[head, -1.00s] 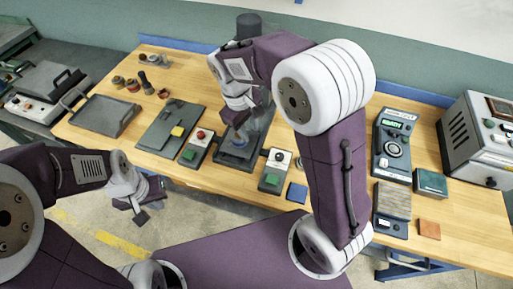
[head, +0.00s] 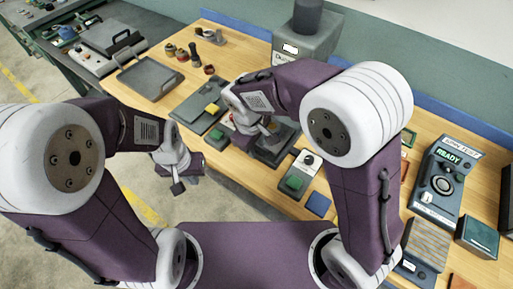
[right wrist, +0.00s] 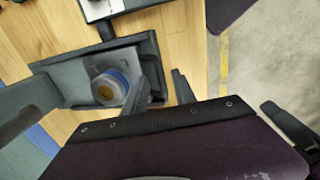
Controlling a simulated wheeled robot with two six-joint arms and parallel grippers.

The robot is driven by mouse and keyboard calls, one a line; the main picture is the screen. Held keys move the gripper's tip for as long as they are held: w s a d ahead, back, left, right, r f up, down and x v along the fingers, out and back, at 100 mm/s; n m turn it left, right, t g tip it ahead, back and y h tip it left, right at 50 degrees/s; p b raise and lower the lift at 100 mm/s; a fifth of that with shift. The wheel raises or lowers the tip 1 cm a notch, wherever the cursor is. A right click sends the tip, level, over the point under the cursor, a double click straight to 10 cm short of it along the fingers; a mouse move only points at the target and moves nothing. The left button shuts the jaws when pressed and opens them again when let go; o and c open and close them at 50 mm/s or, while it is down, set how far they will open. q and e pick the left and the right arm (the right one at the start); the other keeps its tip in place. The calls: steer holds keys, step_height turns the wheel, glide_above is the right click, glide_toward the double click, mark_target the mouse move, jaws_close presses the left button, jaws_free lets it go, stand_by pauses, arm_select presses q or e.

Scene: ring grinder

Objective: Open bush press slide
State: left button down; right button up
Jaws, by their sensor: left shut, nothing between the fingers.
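The bush press (head: 308,45) is a grey housing with a black cylinder on top, at the back of the bench. Its dark slide tray (head: 285,150) appears to lie in front of it, partly covered by my right arm. In the right wrist view the dark-rimmed tray (right wrist: 152,62) holds a light plate with a round blue-and-white part with a tan centre (right wrist: 110,88). My right gripper (head: 268,132) is low over the tray; its finger opening and any contact are unclear. My left gripper (head: 178,188) is shut and empty, off the bench's front edge.
A dark plate with a yellow block (head: 211,108) lies left. A grey tray (head: 150,78) and small bushes stand further left. The READY tester (head: 442,180) is at right.

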steer(key=shift+f, duration=0.55)
steer(key=shift+w+d+f, duration=0.1)
steer(key=shift+d+f, duration=0.1)
steer(key=shift+f, duration=0.05)
steer(key=shift+a, duration=0.1)
jaws_close()
stand_by(0.7)
